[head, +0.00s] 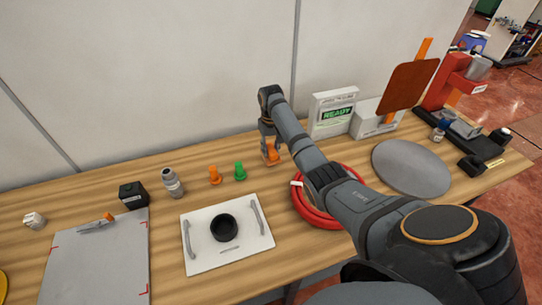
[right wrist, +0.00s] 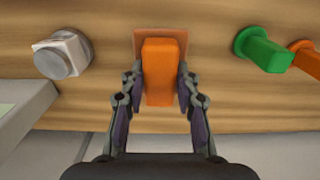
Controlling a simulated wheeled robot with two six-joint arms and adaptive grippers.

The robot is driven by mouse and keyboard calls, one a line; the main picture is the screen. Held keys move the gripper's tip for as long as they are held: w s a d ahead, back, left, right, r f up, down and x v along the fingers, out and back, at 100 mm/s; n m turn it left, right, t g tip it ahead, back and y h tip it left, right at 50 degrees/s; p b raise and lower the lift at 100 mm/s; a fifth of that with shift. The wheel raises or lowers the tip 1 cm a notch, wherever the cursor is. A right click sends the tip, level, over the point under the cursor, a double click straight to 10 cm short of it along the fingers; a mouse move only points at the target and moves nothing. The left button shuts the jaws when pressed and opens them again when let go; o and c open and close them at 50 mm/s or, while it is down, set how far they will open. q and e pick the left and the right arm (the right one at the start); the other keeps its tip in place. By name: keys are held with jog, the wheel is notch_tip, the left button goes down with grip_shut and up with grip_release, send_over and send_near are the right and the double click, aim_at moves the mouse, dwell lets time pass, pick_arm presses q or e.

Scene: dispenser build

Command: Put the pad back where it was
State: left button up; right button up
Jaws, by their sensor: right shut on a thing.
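The pad, an orange block on a flat square orange-brown plate, is between the fingers of my right gripper in the right wrist view (right wrist: 160,72). My right gripper (right wrist: 160,105) is shut on the block from both sides. In the head view the pad (head: 272,154) shows under my right gripper (head: 268,138) near the back of the table, right of the green peg. Its plate is low at the wood; I cannot tell whether it touches. My left gripper is not in view.
A green peg (head: 240,171) and an orange peg (head: 215,175) stand left of the pad. A white box marked READY (head: 333,115) is to the right. A red hose coil (head: 318,215) lies partly under my arm. A white tray (head: 200,258) lies in front.

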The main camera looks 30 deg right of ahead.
aim_at(271, 154)
jog(key=shift+f, duration=1.7)
jog(key=shift+f, duration=0.1)
jog(key=o, duration=1)
notch_tip(271, 154, up, 12)
jog(key=shift+r+b, duration=0.15)
jog(key=shift+b, duration=0.15)
